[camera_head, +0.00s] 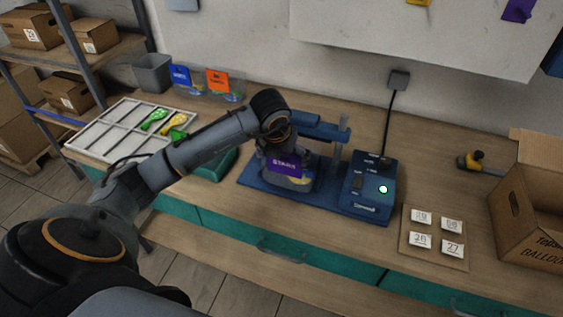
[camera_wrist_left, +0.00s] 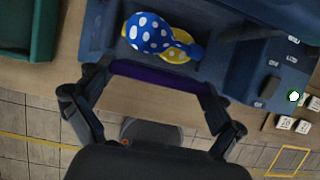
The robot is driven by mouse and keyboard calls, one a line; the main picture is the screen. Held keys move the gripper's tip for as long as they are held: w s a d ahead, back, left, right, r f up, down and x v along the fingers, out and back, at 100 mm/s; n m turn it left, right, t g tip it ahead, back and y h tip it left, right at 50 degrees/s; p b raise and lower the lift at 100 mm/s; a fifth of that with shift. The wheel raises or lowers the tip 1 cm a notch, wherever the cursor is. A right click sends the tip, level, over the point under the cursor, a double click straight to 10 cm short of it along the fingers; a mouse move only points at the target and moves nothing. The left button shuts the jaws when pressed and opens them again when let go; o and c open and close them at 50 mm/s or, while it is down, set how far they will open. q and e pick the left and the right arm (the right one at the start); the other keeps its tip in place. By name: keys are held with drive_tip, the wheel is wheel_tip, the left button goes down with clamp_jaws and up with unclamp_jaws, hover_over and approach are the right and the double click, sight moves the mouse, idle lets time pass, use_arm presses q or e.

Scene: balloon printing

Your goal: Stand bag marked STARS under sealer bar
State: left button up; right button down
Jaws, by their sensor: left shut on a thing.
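The bag marked STARS (camera_head: 291,181) has a purple header and stands roughly upright at the blue sealer (camera_head: 345,200), low over or on its base plate. The sealer bar (camera_head: 322,127) is above and behind it; I cannot tell if the bag is fully beneath it. In the left wrist view, my left gripper (camera_wrist_left: 157,82) is shut on the bag's purple header (camera_wrist_left: 165,78). A blue dotted balloon and a yellow one show in the bag. In the head view the wrist hides part of the gripper and bar. My right gripper is out of view.
A white divided tray (camera_head: 88,150) with balloons is at the left. Two bags with blue and orange headers (camera_head: 217,80) stand at the back. A number card board (camera_head: 432,262) and a cardboard box (camera_head: 530,225) are at the right. A green bin (camera_head: 213,167) is beside the sealer.

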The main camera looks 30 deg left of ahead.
use_arm(q)
drive_tip(key=shift+w, duration=0.25)
drive_tip(key=o, duration=0.7)
drive_tip(key=p+v, duration=0.4)
drive_tip(key=v, duration=0.3)
drive_tip(key=shift+s+r, duration=0.25)
drive_tip(key=shift+d, duration=0.1)
